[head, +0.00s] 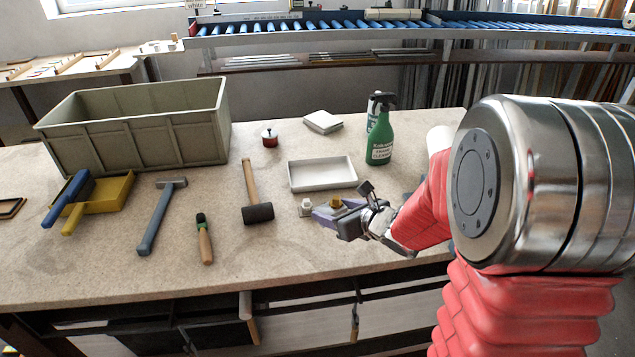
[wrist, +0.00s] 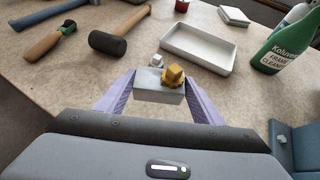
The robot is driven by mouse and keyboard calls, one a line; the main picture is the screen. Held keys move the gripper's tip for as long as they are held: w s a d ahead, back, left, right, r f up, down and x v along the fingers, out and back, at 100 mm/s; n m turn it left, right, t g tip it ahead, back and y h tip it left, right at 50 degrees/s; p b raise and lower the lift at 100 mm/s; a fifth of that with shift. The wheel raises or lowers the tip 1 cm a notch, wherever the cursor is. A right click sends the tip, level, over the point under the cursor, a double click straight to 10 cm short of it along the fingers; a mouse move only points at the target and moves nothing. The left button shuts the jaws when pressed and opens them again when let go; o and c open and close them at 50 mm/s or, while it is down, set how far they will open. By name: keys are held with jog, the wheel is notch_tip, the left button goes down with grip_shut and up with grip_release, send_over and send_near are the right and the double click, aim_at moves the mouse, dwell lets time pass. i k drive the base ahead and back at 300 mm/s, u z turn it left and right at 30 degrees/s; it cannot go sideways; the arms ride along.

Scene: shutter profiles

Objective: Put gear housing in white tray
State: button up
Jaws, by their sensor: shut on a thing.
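The gear housing, a light grey block (wrist: 158,94) with a yellow toothed part (wrist: 174,78) on it and a small white part at its far side, sits between the purple fingers of my gripper (wrist: 161,84). The fingers are shut on the block's two sides. In the head view my gripper (head: 325,210) hides most of the block; the yellow part (head: 336,201) and the white part (head: 305,208) show. I cannot tell whether the block touches the table. The white tray (head: 322,174) lies empty just beyond the gripper; it also shows in the wrist view (wrist: 198,49).
A black-headed mallet (head: 258,212) lies left of my gripper. A green spray bottle (head: 380,138) stands right of the tray, with a white box (head: 323,122) and red-brown pot (head: 270,137) behind. A brush, hammer, dustpan and large crate (head: 145,125) occupy the left.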

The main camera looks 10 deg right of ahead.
aim_at(314, 181)
jog(key=u, duration=0.65)
jog(key=k, duration=0.7)
jog(key=u, duration=0.95)
jog(key=k, duration=0.45)
jog(key=u, duration=0.35)
jog(key=i, duration=0.85)
jog(key=z, duration=0.7)
jog(key=i, duration=1.05)
jog(key=z, duration=0.4)
